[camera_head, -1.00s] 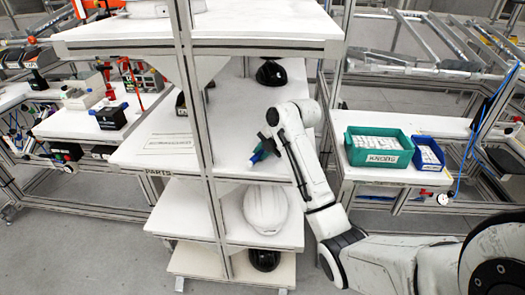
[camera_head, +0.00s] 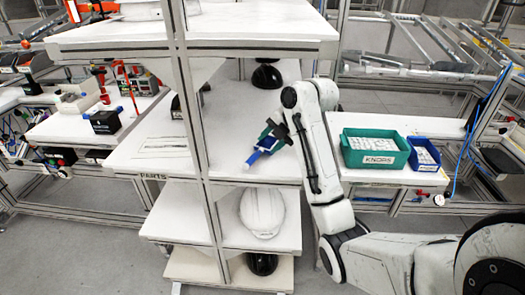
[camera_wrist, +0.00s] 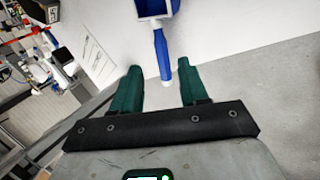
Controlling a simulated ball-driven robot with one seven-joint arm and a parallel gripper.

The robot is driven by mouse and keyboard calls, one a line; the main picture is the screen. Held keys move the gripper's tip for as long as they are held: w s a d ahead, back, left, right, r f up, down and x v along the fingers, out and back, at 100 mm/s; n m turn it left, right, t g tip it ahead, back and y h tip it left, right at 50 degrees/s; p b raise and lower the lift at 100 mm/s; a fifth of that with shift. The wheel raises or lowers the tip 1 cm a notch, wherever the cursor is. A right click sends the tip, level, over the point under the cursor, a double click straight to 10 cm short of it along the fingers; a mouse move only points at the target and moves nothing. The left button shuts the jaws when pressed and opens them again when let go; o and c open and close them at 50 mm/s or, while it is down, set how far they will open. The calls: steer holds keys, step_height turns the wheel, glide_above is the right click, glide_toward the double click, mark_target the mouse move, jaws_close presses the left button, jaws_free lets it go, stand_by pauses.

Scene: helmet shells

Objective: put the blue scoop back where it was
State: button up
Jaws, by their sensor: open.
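The blue scoop (camera_head: 262,147) lies on the white middle shelf (camera_head: 225,125) of the rack, just beyond my gripper (camera_head: 270,138). In the wrist view the scoop (camera_wrist: 161,48) shows its blue handle with a pale end pointing toward me, and its head is cut off by the top edge. My gripper (camera_wrist: 159,68) is open, with its two green fingers apart. The pale handle end lies in line with the gap between them, with clear space on both sides. Whether the handle is at finger height cannot be told.
A rack upright (camera_head: 197,120) stands left of the scoop. A black helmet shell (camera_head: 267,76) sits behind on the same shelf, and a white helmet shell (camera_head: 263,212) on the shelf below. A green KNOBS bin (camera_head: 375,158) and a small blue bin (camera_head: 425,165) stand right of my arm.

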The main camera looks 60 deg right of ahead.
steer(key=shift+v, duration=2.15)
steer(key=a+f+m+g+y, duration=0.1)
steer(key=a+f+m, duration=0.4)
steer(key=a+f, duration=0.5)
steer(key=a+f+m+g+y, duration=0.1)
steer(key=a+f+m, duration=0.3)
steer(key=a+f, duration=0.6)
steer(key=s+a+f+m+g, duration=0.1)
steer(key=s+a+f+m, duration=0.1)
steer(key=s+a+m, duration=0.1)
steer(key=s+a+f+m+g+h, duration=0.1)
steer(key=s+a+f+m, duration=0.1)
steer(key=s+a, duration=0.3)
steer(key=s+a+f+m+g, duration=0.2)
steer(key=s+a+m, duration=0.2)
steer(key=s, duration=0.4)
steer(key=shift+s+f+h, duration=0.3)
steer(key=shift+s, duration=0.05)
